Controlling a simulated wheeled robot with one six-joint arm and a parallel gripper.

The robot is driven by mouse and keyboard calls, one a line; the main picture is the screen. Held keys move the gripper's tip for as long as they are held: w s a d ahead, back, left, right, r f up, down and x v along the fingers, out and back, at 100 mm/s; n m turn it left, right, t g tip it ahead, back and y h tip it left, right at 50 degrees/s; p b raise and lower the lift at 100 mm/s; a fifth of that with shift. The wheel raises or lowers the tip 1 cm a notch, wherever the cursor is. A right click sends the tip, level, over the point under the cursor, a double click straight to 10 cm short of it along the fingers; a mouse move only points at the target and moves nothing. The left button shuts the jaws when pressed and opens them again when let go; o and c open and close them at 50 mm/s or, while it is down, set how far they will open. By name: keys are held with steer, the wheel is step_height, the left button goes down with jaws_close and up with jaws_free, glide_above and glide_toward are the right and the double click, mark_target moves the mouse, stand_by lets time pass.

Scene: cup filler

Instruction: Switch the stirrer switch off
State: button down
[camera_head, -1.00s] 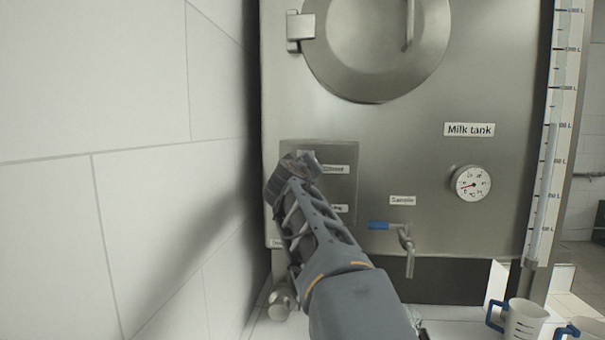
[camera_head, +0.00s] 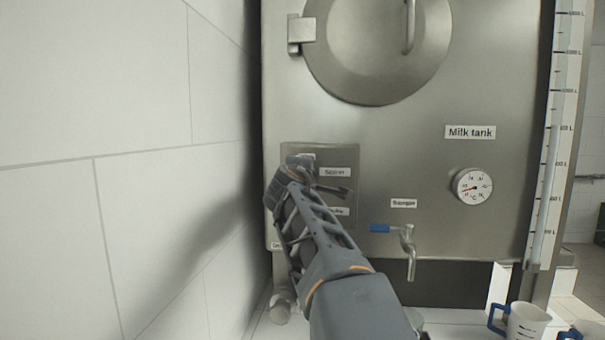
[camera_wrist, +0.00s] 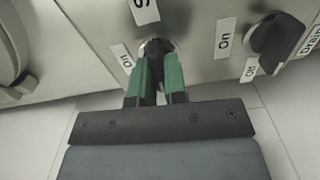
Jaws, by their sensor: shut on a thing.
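The stirrer switch is a black knob (camera_wrist: 156,52) on the steel panel, under a label (camera_wrist: 145,10) of which only an "S" shows in the wrist view. My gripper (camera_wrist: 159,72) has its green fingers closed around this knob, one on each side. The fingers hide much of it, so I cannot tell exactly where it points. An "On" label (camera_wrist: 225,37) is to its right and a partly readable label (camera_wrist: 121,56) to its left. In the head view, my gripper (camera_head: 300,175) covers the left part of the control panel (camera_head: 347,155).
A second black knob (camera_wrist: 272,38) with a "Drain" label (camera_wrist: 313,40) is close on the right in the wrist view. A tiled wall (camera_head: 150,200) stands left of the tank (camera_head: 470,80).

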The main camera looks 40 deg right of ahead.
steer(key=shift+n, duration=0.5)
steer(key=c, duration=1.2)
jaws_free()
steer(key=shift+o, duration=0.2)
steer(key=shift+a, duration=0.1)
steer(key=b+v, duration=0.3)
steer(key=v, duration=1)
steer(key=shift+s+a, duration=0.2)
steer(key=shift+s, duration=0.1)
